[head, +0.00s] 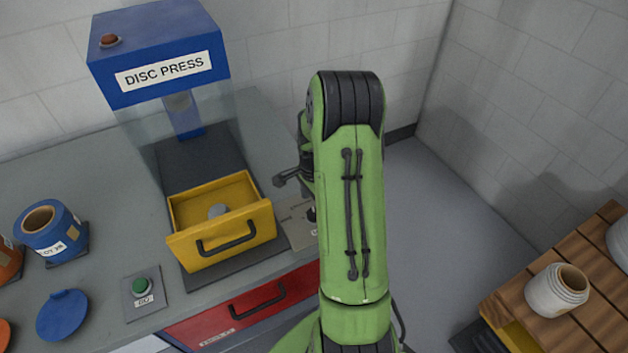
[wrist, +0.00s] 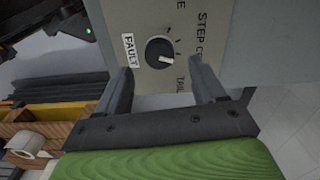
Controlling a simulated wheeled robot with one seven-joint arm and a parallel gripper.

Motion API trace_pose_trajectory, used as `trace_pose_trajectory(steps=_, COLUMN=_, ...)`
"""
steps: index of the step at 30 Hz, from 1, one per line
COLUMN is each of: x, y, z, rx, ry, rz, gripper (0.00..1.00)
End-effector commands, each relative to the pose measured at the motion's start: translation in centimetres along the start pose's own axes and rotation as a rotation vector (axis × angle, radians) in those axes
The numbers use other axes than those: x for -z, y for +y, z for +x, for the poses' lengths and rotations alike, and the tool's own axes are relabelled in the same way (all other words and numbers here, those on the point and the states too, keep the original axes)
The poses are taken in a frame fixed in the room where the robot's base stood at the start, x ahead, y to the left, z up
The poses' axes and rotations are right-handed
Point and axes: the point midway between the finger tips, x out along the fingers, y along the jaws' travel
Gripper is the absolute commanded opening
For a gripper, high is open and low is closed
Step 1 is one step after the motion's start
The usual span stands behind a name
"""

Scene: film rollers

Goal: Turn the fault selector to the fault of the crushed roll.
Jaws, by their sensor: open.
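The fault selector, a black round knob (wrist: 158,51) on a beige plate (wrist: 148,18), shows in the wrist view beside a white FAULT label. Its white mark lies at its lower right, on the side of the partly readable TAIL lettering. STEP lettering is further up right; other lettering is cut off. My gripper (wrist: 161,68) is open, its fingers either side of the knob's lower area; contact cannot be told. In the head view the plate (head: 299,228) is mostly behind my green arm. A white roll (head: 556,290) lies on the slatted wood at right; whether it is crushed is unclear.
A blue disc press (head: 160,50) stands at the back left, with its yellow drawer (head: 222,218) open. A green button (head: 142,287), a blue canister (head: 50,232) and a red drawer (head: 240,306) are nearby. Clear floor (head: 440,220) lies right of my arm.

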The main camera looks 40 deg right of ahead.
Motion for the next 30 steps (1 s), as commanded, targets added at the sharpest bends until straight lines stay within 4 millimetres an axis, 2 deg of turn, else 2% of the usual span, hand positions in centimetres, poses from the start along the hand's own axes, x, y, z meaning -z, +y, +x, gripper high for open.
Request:
trace_pose_trajectory(steps=1, x=0.1, y=-0.1, z=-1.9, rx=0.006, ry=0.003, rz=0.0, gripper=0.69)
trace_pose_trajectory(steps=6, x=0.0, y=-0.1, z=-6.7, rx=0.005, ry=0.002, rz=0.0, gripper=0.69)
trace_pose_trajectory(steps=9, x=0.0, y=-0.1, z=-9.1, rx=0.005, ry=0.002, rz=0.0, gripper=0.69)
trace_pose_trajectory(steps=12, x=0.0, y=-0.1, z=-10.6, rx=0.003, ry=0.002, rz=0.0, gripper=0.69)
trace_pose_trajectory(steps=16, x=0.0, y=0.0, z=-11.4, rx=0.001, ry=0.0, rz=0.0, gripper=0.69)
trace_pose_trajectory(steps=30, x=0.0, y=0.0, z=-11.3, rx=0.0, ry=0.0, rz=0.0, gripper=0.69)
